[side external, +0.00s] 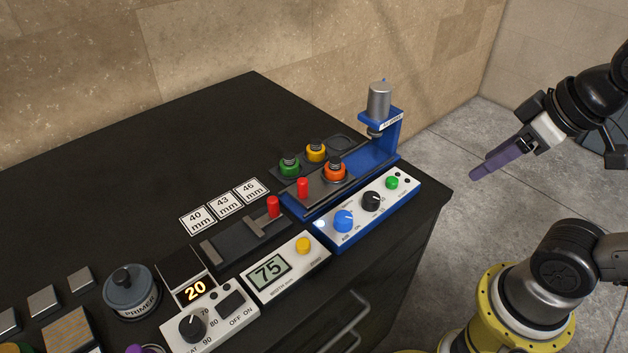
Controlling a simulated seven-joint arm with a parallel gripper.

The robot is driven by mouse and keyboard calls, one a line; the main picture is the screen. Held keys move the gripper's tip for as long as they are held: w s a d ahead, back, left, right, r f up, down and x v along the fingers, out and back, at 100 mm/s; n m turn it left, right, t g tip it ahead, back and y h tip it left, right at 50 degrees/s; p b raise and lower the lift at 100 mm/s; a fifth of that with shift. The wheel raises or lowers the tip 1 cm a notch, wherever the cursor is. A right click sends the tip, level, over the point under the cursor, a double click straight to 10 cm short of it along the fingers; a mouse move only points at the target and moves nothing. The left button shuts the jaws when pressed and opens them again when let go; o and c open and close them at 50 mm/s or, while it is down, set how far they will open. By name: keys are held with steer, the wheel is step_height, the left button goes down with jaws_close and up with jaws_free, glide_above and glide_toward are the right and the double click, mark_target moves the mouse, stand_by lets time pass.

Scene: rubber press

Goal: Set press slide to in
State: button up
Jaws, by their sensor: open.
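The blue press (371,150) stands at the table's right corner, with a grey cylinder (379,98) on top of its arm. Its dark slide plate (318,187) lies on the blue base in front of the press head, not under it. A red handle (302,187) stands at the plate's left end. An orange ring-like part with a metal top (334,170) sits on the plate toward the press. My gripper (481,172), with purple fingers, is in the air right of the press and beyond the table edge. It touches nothing; its fingers overlap in this view.
Green (289,167) and yellow (316,151) parts sit on a dark tray behind the slide. A control panel with knobs (371,201) lies in front. Open air separates my gripper from the press.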

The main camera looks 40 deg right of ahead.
steer(key=w+a+r+n+g, duration=0.1)
steer(key=w+a+r+n, duration=0.1)
steer(key=w+r, duration=0.6)
steer(key=n+g, duration=0.4)
glide_above(302, 180)
step_height(302, 180, down, 9)
step_height(302, 180, down, 14)
steer(key=shift+r, duration=0.15)
jaws_close()
steer(key=shift+r, duration=0.1)
